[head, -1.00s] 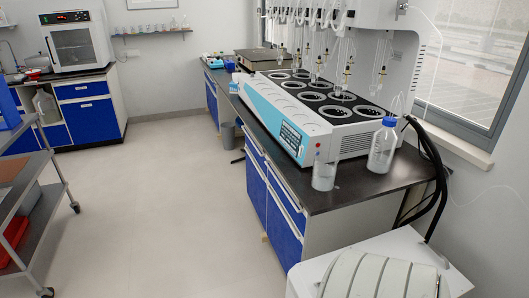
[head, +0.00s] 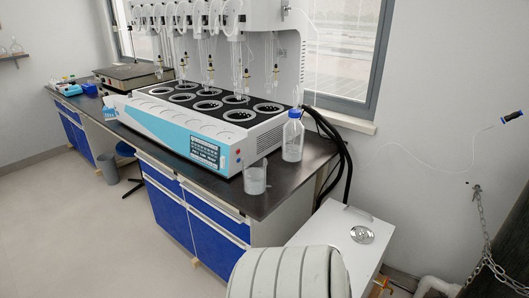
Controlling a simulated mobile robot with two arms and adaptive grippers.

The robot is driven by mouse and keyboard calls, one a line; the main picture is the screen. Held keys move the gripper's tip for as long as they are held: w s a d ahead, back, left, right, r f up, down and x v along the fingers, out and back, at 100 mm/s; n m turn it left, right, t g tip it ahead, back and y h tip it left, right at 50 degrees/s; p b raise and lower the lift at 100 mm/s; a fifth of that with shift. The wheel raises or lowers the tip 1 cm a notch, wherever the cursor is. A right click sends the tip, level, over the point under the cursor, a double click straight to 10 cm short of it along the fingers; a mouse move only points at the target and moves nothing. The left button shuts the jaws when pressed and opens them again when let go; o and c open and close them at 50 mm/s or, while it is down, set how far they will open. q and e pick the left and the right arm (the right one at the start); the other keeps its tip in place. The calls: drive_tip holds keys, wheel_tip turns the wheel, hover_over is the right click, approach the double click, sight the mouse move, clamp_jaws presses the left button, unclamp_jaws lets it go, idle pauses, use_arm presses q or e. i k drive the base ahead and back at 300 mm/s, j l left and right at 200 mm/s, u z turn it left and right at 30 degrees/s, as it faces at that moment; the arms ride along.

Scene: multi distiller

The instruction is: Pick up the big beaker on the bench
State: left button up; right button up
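The big beaker (head: 255,179) is clear glass and stands upright on the dark bench (head: 285,190), near its front right corner. It is just in front of the right end of the blue and white multi distiller (head: 185,135). A bottle with a blue cap (head: 292,138) stands behind it to the right, apart from it. Neither of my grippers shows in the head view, so I cannot see their state.
A white box-shaped unit (head: 345,235) stands on the floor beyond the bench's right end, with black hoses (head: 333,135) above it. Blue drawers (head: 210,215) front the bench. Open floor (head: 80,230) lies to the left. A chain (head: 488,240) hangs at the far right.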

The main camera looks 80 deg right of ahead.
sight(255, 175)
drive_tip(key=i+z, duration=0.2)
drive_tip(key=z, duration=0.2)
drive_tip(key=i+z, duration=0.25)
drive_tip(key=z, duration=0.15)
drive_tip(key=i+z, duration=0.2)
drive_tip(key=z, duration=0.25)
drive_tip(key=i+j+z, duration=0.15)
drive_tip(key=z, duration=0.25)
